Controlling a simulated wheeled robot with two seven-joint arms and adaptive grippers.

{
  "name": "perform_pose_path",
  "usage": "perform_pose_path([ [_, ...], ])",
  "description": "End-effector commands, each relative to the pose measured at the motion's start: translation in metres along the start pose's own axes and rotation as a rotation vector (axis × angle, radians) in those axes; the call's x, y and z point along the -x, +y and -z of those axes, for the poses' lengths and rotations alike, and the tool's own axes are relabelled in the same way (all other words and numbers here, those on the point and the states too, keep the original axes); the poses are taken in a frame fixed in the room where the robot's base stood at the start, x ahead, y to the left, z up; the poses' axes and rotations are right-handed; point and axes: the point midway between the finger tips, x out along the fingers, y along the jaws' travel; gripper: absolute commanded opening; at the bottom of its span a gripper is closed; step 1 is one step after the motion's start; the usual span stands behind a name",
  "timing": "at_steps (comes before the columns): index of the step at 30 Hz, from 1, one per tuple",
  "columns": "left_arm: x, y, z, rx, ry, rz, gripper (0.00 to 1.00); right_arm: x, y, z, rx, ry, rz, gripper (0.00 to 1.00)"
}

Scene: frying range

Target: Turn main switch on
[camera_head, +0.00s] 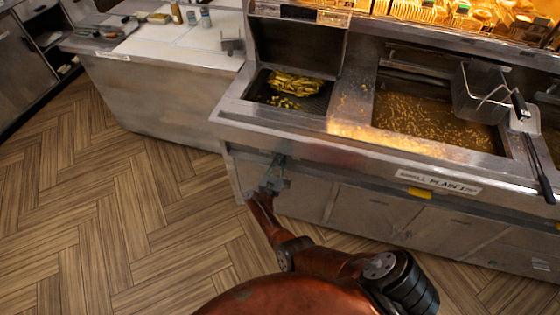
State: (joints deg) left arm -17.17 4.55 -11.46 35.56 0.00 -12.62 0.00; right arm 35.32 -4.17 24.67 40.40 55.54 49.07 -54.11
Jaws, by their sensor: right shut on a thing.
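My right gripper (277,165) is at the front of the frying range (345,160), just under the counter edge near its left end. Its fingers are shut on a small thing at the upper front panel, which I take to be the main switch. The fingers hide the switch, so its position cannot be read. My red right arm reaches up to it from the bottom of the picture. My left gripper is out of view.
A fryer basin (405,112) with oil and a hanging basket (478,95) is on the right. A tray of fries (295,85) sits in the left well. A white-topped counter (175,45) stands at the left. The wooden floor (110,220) at left is clear.

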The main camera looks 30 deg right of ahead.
Motion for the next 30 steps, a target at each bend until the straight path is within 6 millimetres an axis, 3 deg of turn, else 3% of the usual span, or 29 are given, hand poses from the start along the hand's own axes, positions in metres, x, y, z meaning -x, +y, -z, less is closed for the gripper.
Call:
perform_pose_path([
  [9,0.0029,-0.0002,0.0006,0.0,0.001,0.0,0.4,-0.0001,0.0008,-0.0007,0.111,-0.002,-0.001,0.0],
  [25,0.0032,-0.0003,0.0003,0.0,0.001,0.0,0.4,-0.0005,0.0016,-0.0006,0.132,0.0,-0.002,0.0],
  [26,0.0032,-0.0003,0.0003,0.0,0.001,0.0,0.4,-0.0005,0.0016,-0.0006,0.132,0.0,-0.002,0.18],
  [30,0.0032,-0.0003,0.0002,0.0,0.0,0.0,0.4,-0.0005,0.0012,-0.0004,0.131,0.0,-0.001,0.27],
])
